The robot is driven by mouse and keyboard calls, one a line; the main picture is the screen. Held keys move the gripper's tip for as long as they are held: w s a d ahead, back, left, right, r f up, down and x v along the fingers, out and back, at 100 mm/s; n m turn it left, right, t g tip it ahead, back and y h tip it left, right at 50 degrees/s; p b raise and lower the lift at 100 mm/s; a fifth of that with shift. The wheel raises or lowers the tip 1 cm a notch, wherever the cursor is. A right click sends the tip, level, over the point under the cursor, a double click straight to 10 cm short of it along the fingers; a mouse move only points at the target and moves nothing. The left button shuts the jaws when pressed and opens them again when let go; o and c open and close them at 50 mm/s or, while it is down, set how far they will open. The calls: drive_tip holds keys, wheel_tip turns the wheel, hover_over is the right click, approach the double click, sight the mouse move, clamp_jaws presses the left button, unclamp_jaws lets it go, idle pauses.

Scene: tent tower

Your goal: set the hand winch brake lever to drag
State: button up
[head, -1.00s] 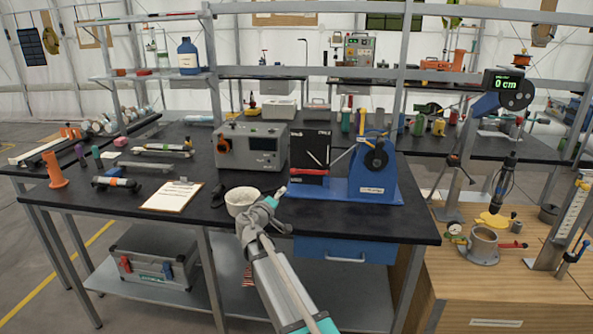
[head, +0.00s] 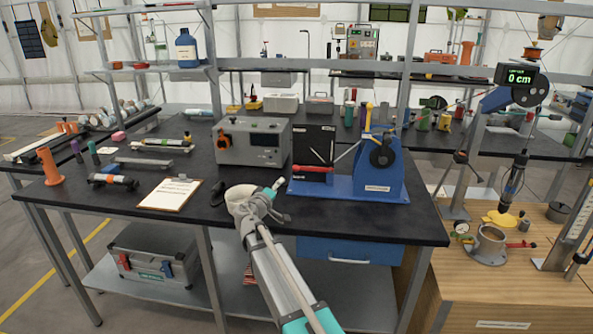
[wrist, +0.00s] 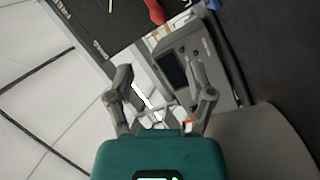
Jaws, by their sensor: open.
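The blue hand winch (head: 378,180) stands on the right part of the black bench, with a dark round hub on its front. A black panel (head: 312,143) with white markings stands at its left; its lettering is too small to read. A lever with a red grip (head: 314,169) lies low across the panel, its thin bar slanting up toward the winch. The panel (wrist: 95,20) and red grip (wrist: 155,10) also show at the wrist view's top. My gripper (head: 278,190) is left of the winch, apart from the lever. In the wrist view its fingers (wrist: 160,85) are open and empty.
A grey instrument box (head: 252,142) stands behind my gripper and left of the panel. A clipboard (head: 168,194) and a small dark object (head: 218,192) lie to the left. A yellow-topped upright handle (head: 368,116) rises at the winch. Bare bench lies in front of the winch.

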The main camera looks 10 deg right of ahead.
sight(295, 170)
drive_tip(key=shift+d, duration=0.1)
drive_tip(key=x, duration=1.3)
drive_tip(key=shift+w+d, duration=0.25)
drive_tip(key=shift+w, duration=0.05)
clamp_jaws()
